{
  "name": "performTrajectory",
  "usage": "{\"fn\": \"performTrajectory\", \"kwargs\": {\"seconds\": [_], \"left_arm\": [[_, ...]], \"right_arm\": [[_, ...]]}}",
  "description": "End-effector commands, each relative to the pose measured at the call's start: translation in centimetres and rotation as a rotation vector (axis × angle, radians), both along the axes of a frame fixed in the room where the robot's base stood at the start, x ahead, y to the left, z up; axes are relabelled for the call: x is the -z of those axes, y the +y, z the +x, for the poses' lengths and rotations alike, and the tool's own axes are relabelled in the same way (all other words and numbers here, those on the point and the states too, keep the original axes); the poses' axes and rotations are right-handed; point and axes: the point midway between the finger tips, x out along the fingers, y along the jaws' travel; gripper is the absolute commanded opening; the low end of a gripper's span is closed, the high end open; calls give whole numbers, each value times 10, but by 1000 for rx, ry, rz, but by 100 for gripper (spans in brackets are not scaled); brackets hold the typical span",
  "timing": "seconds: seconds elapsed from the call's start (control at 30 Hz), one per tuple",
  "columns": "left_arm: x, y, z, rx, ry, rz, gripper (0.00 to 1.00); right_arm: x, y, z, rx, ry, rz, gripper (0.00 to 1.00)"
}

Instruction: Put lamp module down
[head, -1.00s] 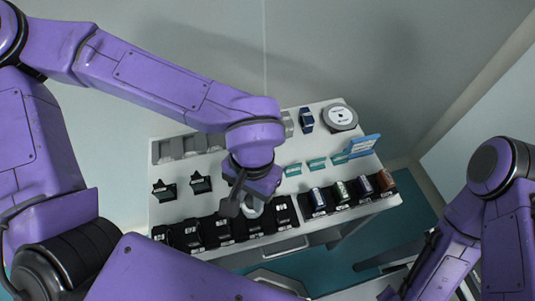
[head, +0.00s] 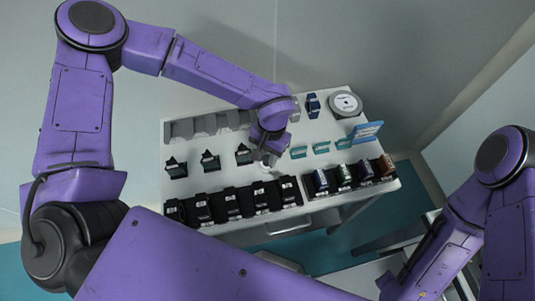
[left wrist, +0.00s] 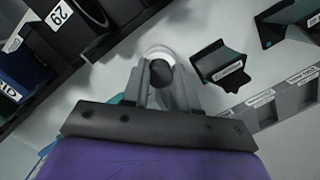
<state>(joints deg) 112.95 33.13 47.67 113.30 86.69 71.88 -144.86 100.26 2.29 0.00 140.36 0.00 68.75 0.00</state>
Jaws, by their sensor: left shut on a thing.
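My left gripper (head: 268,156) is over the white table (head: 330,220), pointing down between the black angled stands and the small teal holders. In the left wrist view its fingers (left wrist: 160,90) are shut on a pale round piece with a dark centre, which I take to be the lamp module (left wrist: 158,54). Most of the module is hidden by the gripper in the head view. I cannot tell whether it touches the table. A black stand (left wrist: 222,65) is just right of it in the left wrist view, apart from it.
Black stands (head: 210,160) and teal holders (head: 299,152) flank my gripper. Grey holders (head: 205,125), a blue item (head: 313,104), a round grey disc (head: 345,104) and a blue sign (head: 366,132) stand farther back.

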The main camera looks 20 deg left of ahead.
Motion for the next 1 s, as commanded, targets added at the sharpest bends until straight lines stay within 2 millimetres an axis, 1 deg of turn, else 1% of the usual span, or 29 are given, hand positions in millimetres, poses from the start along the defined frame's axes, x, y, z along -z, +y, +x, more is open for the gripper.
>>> {"fn": "performTrajectory", "kwargs": {"seconds": [0.13, 0.17, 0.2, 0.23, 0.47, 0.57, 0.67, 0.9, 1.0], "left_arm": [[2, 0, 0, 0, 1, 0, 0], [2, 0, 0, 0, 1, 0, 38], [2, 0, 0, 0, 0, 0, 51], [2, 0, 0, 0, 0, 0, 54], [1, 0, 0, -1, 0, -1, 54], [-3, 0, 1, -1, -1, -1, 54], [-20, -1, 4, -2, -5, -2, 54], [-81, -3, 13, -2, -5, -2, 54], [-101, -3, 16, -2, -2, -1, 54]], "right_arm": [[-1, 0, 0, 0, 0, 0, 43], [-1, 0, 0, 0, 0, 0, 43], [-1, 0, 0, 0, 0, 0, 43], [-1, 0, 0, 0, 0, 0, 43], [0, 0, 0, 0, 0, 0, 43], [1, 0, 0, 0, 0, 0, 43], [2, 0, 0, 0, 0, 0, 43], [6, 0, 0, 0, 0, 0, 43], [7, 0, 0, 0, 0, 0, 43]]}}
